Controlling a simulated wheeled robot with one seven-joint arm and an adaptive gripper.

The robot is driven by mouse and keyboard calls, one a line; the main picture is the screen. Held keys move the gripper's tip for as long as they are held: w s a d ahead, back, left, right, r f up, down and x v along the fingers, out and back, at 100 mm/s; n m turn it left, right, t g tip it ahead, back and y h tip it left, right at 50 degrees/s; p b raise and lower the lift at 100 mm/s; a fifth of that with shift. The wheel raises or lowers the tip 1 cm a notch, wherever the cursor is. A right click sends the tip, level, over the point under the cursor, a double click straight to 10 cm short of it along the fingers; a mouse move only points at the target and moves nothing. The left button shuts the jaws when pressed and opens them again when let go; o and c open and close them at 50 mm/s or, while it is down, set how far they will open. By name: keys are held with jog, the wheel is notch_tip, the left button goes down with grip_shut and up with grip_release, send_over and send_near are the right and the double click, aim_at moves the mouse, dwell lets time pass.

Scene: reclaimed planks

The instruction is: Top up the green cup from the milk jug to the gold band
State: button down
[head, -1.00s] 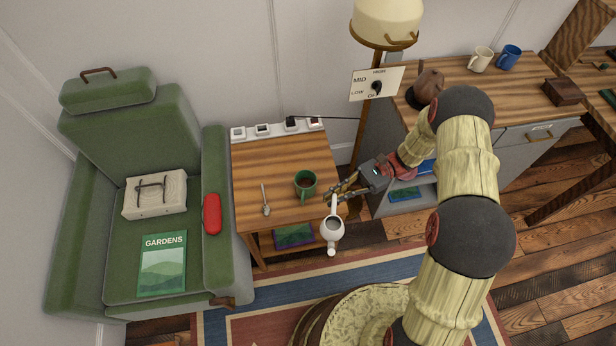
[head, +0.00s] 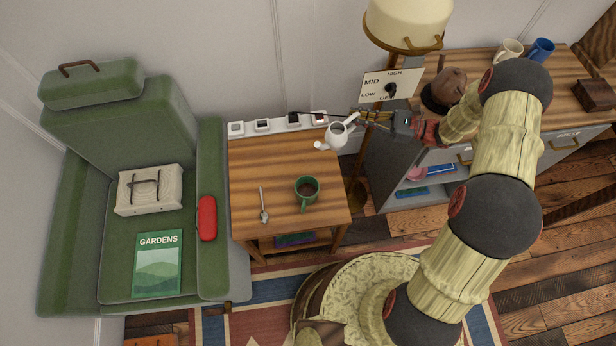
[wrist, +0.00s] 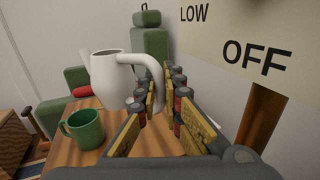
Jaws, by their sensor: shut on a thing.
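The white milk jug (head: 335,137) hangs over the back right corner of the small side table, its spout toward the left. My gripper (head: 362,117) is shut on its handle. In the wrist view the jug (wrist: 108,80) looks about upright, with its handle between my fingers (wrist: 162,98). The green cup (head: 307,193) stands upright on the table, in front and to the left of the jug, with dark brown liquid inside. It also shows in the wrist view (wrist: 86,129). I cannot make out a gold band. The milk inside the jug is hidden.
A spoon (head: 264,205) lies left of the cup on the side table (head: 255,165). A socket strip (head: 275,124) runs along its back edge. A lamp (head: 408,22) with a dial sign (head: 388,85) stands close behind my gripper. A green armchair (head: 85,215) is at the left.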

aim_at(345, 135)
jog(key=shift+s+d+n+g, duration=0.1)
jog(key=shift+n+g, duration=0.2)
jog(key=shift+g, duration=0.2)
jog(key=s+f+n+b, duration=0.1)
jog(key=a+f+n+g+h+b, duration=0.1)
jog(key=s+a+f+n+h+b, duration=0.1)
jog(key=f, duration=0.1)
jog(key=shift+s+n, duration=0.3)
jog(key=shift+n, duration=0.1)
jog(key=shift+a+f, duration=0.15)
jog(key=shift+s+a+r+n+h, duration=0.25)
jog(key=shift+s+a+n, duration=0.05)
jog(key=shift+s, duration=0.1)
jog(key=shift+s+a+r+n+h, duration=0.2)
jog(key=shift+s+a+n+h, duration=0.1)
jog(key=shift+s, duration=0.1)
dwell(1.3)
